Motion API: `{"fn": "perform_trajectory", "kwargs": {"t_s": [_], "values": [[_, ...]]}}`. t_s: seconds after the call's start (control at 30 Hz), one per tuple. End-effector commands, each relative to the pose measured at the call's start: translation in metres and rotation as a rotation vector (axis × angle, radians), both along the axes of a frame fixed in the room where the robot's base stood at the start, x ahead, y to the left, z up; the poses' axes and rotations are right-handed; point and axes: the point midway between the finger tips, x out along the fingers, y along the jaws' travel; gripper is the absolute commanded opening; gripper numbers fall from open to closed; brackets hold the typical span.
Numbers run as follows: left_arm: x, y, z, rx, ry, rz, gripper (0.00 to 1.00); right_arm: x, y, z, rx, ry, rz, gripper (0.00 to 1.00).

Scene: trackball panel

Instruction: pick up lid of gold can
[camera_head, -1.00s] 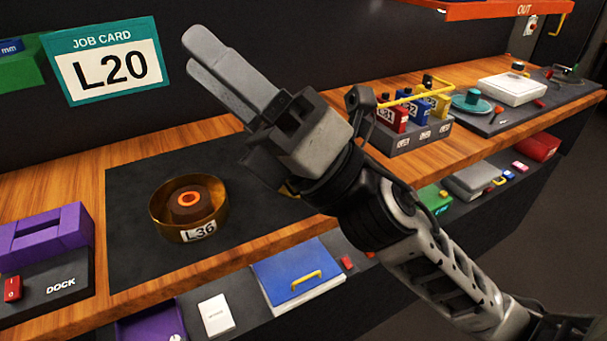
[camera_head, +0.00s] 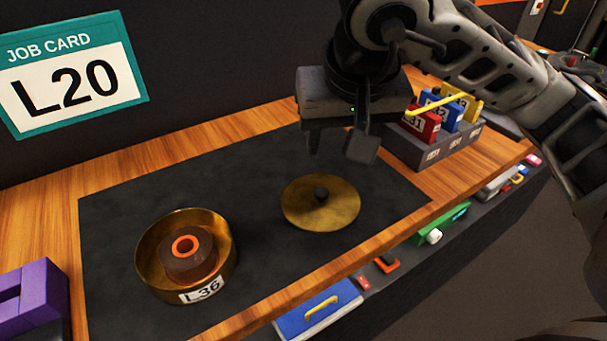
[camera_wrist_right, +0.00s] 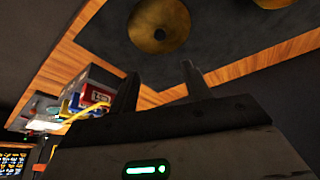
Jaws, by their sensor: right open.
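The gold lid (camera_head: 322,203) lies flat on the black mat, a round disc with a dark knob at its centre. The open gold can (camera_head: 150,262), labelled L36, stands to its left with a brown and orange ring-shaped part (camera_head: 186,254) inside. My right gripper (camera_head: 338,150) is open and empty, pointing down above and just behind the lid, apart from it. In the right wrist view the lid (camera_wrist_right: 160,38) shows at the top, beyond the two spread fingers (camera_wrist_right: 162,80). The can (camera_wrist_right: 275,3) is cut off at the top edge there. My left gripper is not in view.
A grey rack (camera_head: 440,150) with red, blue and yellow tagged items stands right of the mat. A purple block (camera_head: 35,295) is at the lower left. A job card (camera_head: 75,75) reading L20 is on the back wall. The mat (camera_head: 260,265) is bare around can and lid.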

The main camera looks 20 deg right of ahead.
Motion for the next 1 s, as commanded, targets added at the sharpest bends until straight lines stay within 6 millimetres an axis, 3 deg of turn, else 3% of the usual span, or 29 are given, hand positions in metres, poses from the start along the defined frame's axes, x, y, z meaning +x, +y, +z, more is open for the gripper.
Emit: {"fn": "perform_trajectory", "kwargs": {"t_s": [0.13,0.37,0.47,0.77,1.0], "values": [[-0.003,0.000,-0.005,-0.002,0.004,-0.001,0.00,0.005,-0.003,-0.017,-0.006,0.004,-0.003,0.49],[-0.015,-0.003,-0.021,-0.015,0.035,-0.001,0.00,0.022,-0.006,-0.063,-0.003,0.007,-0.003,0.49],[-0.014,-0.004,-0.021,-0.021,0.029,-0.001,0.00,0.029,-0.008,-0.080,-0.003,0.007,-0.003,0.49],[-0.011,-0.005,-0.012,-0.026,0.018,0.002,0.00,0.039,-0.010,-0.102,-0.004,0.002,-0.002,0.49],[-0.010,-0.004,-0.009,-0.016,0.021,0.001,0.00,0.047,-0.009,-0.136,-0.004,0.006,-0.003,0.49]]}}
